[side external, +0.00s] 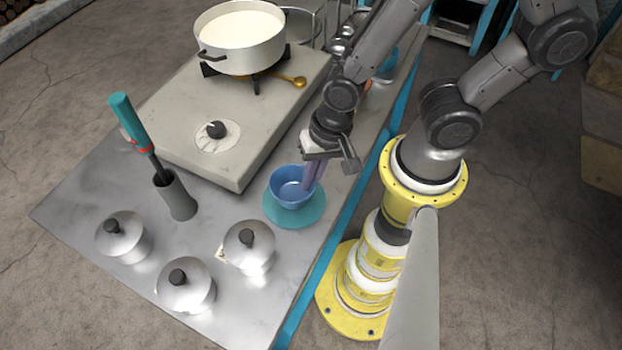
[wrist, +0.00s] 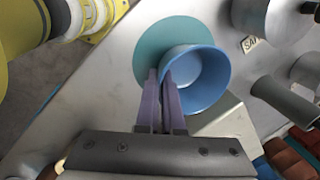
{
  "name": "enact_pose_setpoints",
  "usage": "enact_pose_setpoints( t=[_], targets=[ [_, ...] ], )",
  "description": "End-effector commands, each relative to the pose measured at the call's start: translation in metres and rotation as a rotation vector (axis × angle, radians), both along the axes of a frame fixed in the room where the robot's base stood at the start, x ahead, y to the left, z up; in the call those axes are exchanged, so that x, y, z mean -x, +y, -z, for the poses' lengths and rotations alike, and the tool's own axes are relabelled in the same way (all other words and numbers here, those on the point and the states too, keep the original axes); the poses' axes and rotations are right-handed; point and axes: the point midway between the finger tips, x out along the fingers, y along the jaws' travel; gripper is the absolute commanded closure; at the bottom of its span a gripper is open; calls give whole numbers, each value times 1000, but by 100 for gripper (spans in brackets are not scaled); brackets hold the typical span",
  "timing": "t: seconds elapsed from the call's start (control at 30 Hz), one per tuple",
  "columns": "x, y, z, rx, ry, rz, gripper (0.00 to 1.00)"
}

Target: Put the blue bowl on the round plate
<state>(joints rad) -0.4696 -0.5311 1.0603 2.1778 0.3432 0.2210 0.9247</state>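The blue bowl (side external: 291,187) is upright over the teal round plate (side external: 292,219), near the front edge of the grey table. In the wrist view the bowl (wrist: 203,78) covers the lower right part of the plate (wrist: 152,44). I cannot tell whether the bowl touches the plate or hangs just above it. My gripper (side external: 311,180) points down at the bowl's right side. In the wrist view its purple fingers (wrist: 158,74) are close together, pinching the near left rim of the bowl.
A stove block (side external: 200,120) with a pot of milk (side external: 242,40) stands behind the bowl. Several lidded metal pots (side external: 249,249) stand at the front left. A grey holder (side external: 176,196) with a teal-handled tool (side external: 134,124) is at the left.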

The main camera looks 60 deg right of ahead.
Motion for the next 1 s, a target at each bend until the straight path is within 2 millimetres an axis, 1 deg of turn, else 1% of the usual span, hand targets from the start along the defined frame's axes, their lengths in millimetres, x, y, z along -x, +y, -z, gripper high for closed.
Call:
enact_pose_setpoints(
  t=[0.07, 0.17, 0.57, 0.6, 0.67, 0.7, 0.73, 0.77, 1.0],
  targets=[
    [0, 0, 6, 0, -1, 2, 100],
    [0, 0, 10, 0, -1, 0, 100],
    [0, 0, 14, 0, -1, 1, 100],
    [0, 0, 14, 0, -1, 1, 92],
    [0, 0, 14, 0, -1, 1, 81],
    [0, 0, 14, 1, -1, 1, 74],
    [0, 0, 14, 1, -1, 1, 69],
    [0, 0, 14, 1, -1, 1, 66],
    [0, 0, 14, 1, -1, 1, 66]
  ],
)
